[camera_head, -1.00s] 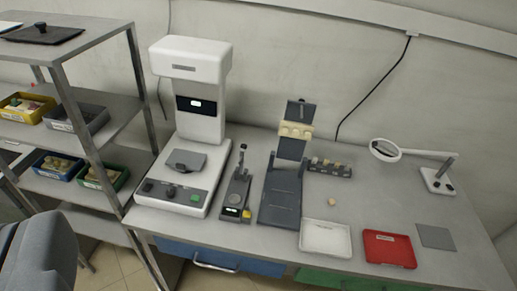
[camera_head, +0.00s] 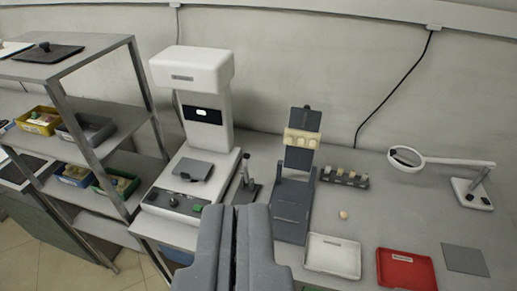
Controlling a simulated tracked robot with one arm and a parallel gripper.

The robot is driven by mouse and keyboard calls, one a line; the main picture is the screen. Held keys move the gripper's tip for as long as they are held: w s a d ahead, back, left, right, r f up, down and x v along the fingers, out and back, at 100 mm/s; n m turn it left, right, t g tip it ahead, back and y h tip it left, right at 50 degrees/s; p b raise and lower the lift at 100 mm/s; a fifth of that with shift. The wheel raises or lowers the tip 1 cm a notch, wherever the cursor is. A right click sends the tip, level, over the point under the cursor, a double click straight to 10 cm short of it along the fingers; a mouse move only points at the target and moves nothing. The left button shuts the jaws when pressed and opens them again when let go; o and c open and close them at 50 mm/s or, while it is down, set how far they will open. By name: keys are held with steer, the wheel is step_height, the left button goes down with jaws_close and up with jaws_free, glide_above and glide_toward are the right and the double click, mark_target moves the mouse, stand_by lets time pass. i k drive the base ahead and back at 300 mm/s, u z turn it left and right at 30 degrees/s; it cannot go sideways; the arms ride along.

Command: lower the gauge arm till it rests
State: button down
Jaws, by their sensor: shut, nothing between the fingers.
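A dark hinged stand (camera_head: 291,214) stands on the bench right of centre. Its dark upper arm (camera_head: 300,157) is raised upright, with a cream block strip (camera_head: 301,139) across it. Left of it is a small dark gauge device (camera_head: 246,187) with a short upright post; its front part is hidden behind my gripper. I cannot tell for sure which of the two carries the gauge arm. My gripper (camera_head: 238,208) is at the bottom centre, shut and empty. In the picture it overlaps the small device and lies left of the hinged stand; I see no contact.
A tall white machine (camera_head: 203,118) stands at left, beside a metal shelf (camera_head: 90,70) with bins. A white tray (camera_head: 333,256), a red tray (camera_head: 405,268), a grey pad (camera_head: 465,259), a small beige piece (camera_head: 343,215), a block rack (camera_head: 345,177) and a magnifier lamp (camera_head: 407,157) are at right.

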mark_target(246, 172)
steer(key=z, duration=0.05)
steer(key=i, duration=1)
steer(key=u, duration=0.05)
